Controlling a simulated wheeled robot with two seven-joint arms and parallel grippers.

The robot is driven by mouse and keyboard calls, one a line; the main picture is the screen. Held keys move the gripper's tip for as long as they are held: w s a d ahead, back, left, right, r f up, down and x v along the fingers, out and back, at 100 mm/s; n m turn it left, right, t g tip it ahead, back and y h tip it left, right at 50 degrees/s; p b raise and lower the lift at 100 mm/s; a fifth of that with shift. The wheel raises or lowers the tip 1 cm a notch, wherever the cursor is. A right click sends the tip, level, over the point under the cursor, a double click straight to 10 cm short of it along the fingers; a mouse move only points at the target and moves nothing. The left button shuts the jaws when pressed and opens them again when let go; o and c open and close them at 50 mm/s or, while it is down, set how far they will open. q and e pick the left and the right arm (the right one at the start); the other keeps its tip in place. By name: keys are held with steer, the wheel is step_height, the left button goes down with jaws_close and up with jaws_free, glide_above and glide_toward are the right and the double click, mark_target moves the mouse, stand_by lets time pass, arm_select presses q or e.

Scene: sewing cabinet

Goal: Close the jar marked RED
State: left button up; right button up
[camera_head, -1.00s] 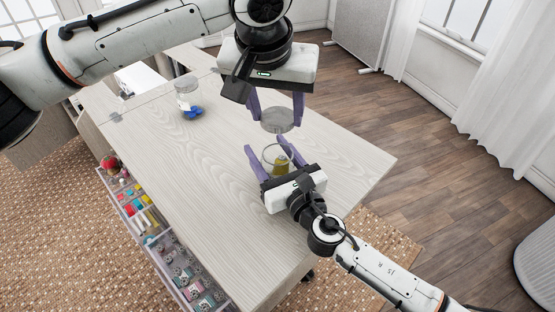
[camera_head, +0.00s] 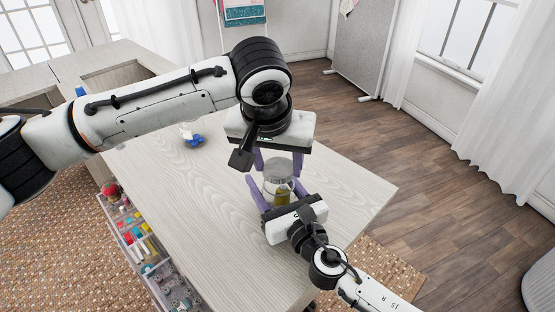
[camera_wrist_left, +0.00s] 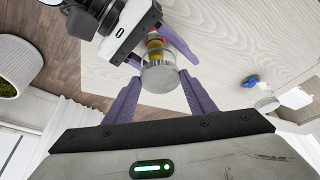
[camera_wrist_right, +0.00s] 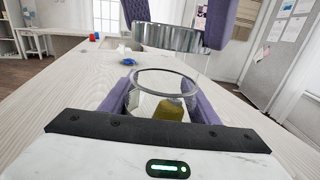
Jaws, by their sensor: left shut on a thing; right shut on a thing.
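A clear glass jar (camera_wrist_right: 146,104) with an olive-yellow thing inside stands between the fingers of my right gripper (camera_head: 272,190), which is shut on it. It is upright and its top is open in the right wrist view. My left gripper (camera_wrist_left: 160,92) is shut on a round silver lid (camera_wrist_left: 160,77), which also shows in the right wrist view (camera_wrist_right: 168,37). The lid is level and just above the jar's rim, with a small gap between them. In the left wrist view the lid partly hides the jar. I cannot read any mark on the jar.
Blue pieces (camera_head: 194,140) lie by a second clear jar, mostly hidden by my left arm in the head view. An open drawer (camera_head: 140,238) with coloured sewing things juts out at the table's left. The wooden table (camera_head: 205,195) is otherwise largely bare.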

mark_target(274, 163)
arm_select(q)
steer(key=shift+f, duration=0.7)
steer(key=shift+f, duration=0.55)
